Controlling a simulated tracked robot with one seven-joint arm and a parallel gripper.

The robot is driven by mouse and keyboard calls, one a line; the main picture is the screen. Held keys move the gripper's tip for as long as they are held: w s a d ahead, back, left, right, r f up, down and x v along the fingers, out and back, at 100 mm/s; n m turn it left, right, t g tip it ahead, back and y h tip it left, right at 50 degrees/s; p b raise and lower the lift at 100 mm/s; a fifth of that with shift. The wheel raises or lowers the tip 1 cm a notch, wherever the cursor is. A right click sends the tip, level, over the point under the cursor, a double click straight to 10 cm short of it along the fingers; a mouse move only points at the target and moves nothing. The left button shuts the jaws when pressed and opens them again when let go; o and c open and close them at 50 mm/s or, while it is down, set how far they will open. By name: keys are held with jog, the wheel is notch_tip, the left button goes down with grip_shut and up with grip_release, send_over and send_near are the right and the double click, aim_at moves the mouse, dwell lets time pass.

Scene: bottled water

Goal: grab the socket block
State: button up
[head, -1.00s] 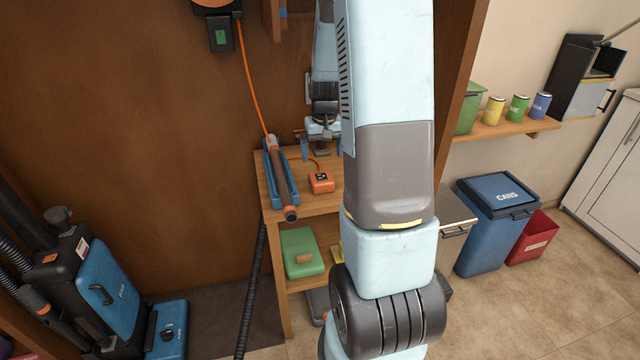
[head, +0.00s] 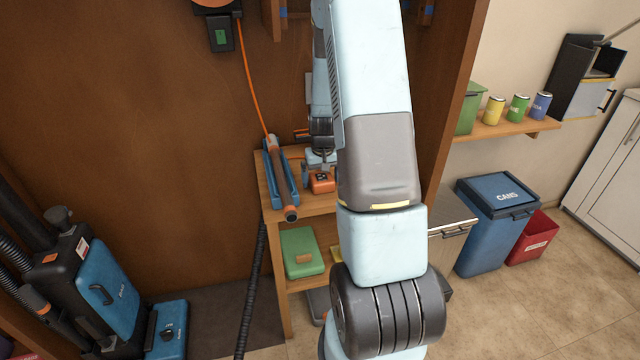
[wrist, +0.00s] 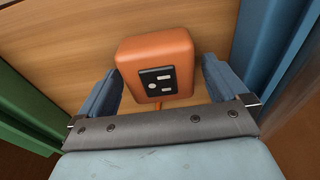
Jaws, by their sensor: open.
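The orange socket block (head: 321,182) sits on the wooden shelf top, partly covered from above by my gripper (head: 319,162). In the wrist view the socket block (wrist: 157,52) shows its dark socket panel, with an orange cord at its lower edge. My gripper (wrist: 161,76) is open, with one blue finger on each side of the block. Gaps show between the fingers and the block, and it is not held. How deep the fingers reach beside it is hard to tell.
A blue cradle (head: 271,188) with a grey, orange-ended tool (head: 282,177) lies just left of the block. The orange cord (head: 250,85) hangs from a wall reel. A green case (head: 301,252) stands on the shelf below. A wooden upright (head: 455,110) stands at right.

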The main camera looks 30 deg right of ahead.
jog(key=shift+f, duration=0.2)
jog(key=shift+c, duration=0.2)
jog(key=c, duration=1.4)
